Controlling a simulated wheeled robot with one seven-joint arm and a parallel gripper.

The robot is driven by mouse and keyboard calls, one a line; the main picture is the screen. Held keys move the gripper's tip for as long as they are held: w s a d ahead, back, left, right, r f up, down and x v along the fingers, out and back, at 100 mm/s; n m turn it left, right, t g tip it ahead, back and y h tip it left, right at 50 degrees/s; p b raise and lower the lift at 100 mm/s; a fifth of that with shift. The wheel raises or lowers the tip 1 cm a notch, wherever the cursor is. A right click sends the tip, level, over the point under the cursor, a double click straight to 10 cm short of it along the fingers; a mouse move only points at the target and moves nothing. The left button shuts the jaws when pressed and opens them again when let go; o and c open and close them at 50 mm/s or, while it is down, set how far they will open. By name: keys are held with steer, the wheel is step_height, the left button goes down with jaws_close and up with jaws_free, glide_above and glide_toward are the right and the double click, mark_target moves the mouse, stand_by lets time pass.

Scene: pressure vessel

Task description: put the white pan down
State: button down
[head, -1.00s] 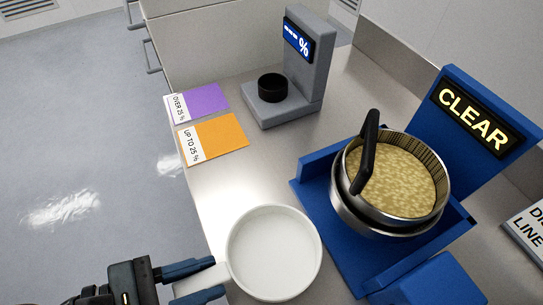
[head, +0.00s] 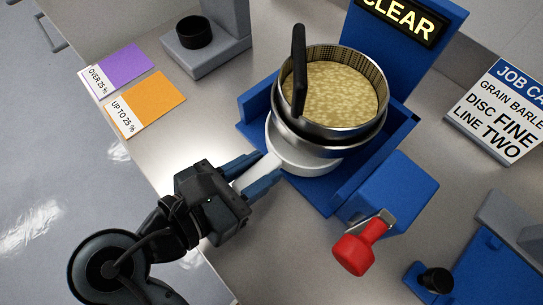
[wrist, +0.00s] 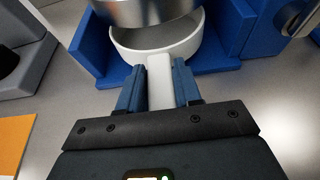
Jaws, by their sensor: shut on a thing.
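The white pan (head: 302,162) is partly hidden beneath the metal sieve vessel (head: 330,95) in the blue stand (head: 255,103). Only its near wall and handle show in the head view. My gripper (head: 256,177) is shut on the pan's handle, reaching in from the lower left. In the wrist view the handle lies between the two blue fingers (wrist: 158,90), and the pan's open rim and wall (wrist: 185,50) show under the vessel's metal side. I cannot tell whether the pan's bottom rests on the stand's floor.
The vessel holds grain and has a black handle (head: 299,70). A red-handled lever (head: 354,254) juts from the blue block (head: 395,190) at right. Orange (head: 150,103) and purple (head: 120,68) cards and a grey scale (head: 225,45) are at left. Bare counter lies below the stand.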

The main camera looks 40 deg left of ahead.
mark_target(272, 164)
steer(key=x, duration=0.3)
steer(key=shift+w, duration=0.25)
steer(key=shift+f, duration=0.2)
steer(key=c, duration=0.8)
jaws_free()
steer(key=shift+s, duration=0.1)
steer(key=v, duration=1.2)
